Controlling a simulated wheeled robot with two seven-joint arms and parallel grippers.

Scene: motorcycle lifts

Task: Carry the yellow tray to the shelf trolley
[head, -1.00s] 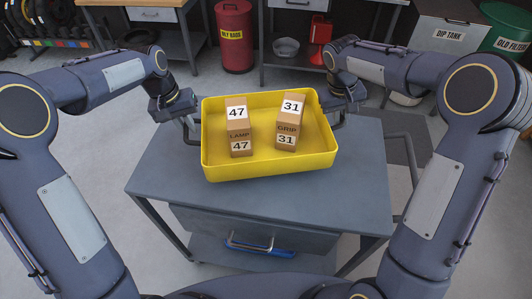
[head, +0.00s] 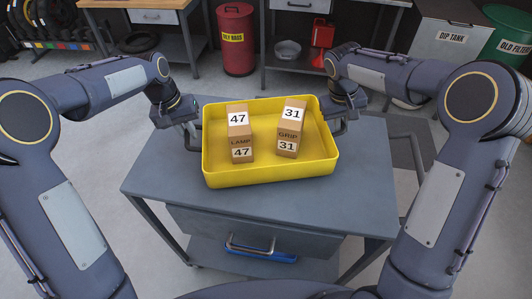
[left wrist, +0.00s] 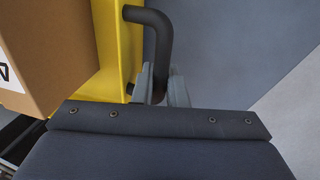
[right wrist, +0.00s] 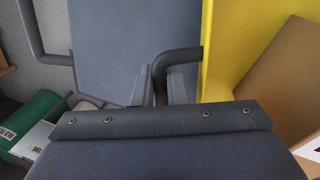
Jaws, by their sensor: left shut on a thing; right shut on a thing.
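The yellow tray (head: 270,178) is level in front of me, over the top of a grey trolley (head: 165,165) with a drawer. I cannot tell whether it touches that top. Two brown boxes stand in it: the LAMP box marked 47 (head: 239,134) and the GRIP box marked 31 (head: 290,133). My left gripper (head: 190,126) is shut on the tray's dark left handle (left wrist: 155,40). My right gripper (head: 346,118) is shut on the right handle (right wrist: 172,60). The wrist views show the fingers around each bar.
The grey trolley has a drawer and a lower shelf with a blue item (head: 265,255). A red oily rags bin (head: 236,45) stands behind on the floor. Benches line the back. A dip tank (head: 450,40) and a green filter bin (head: 508,35) are at the back right.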

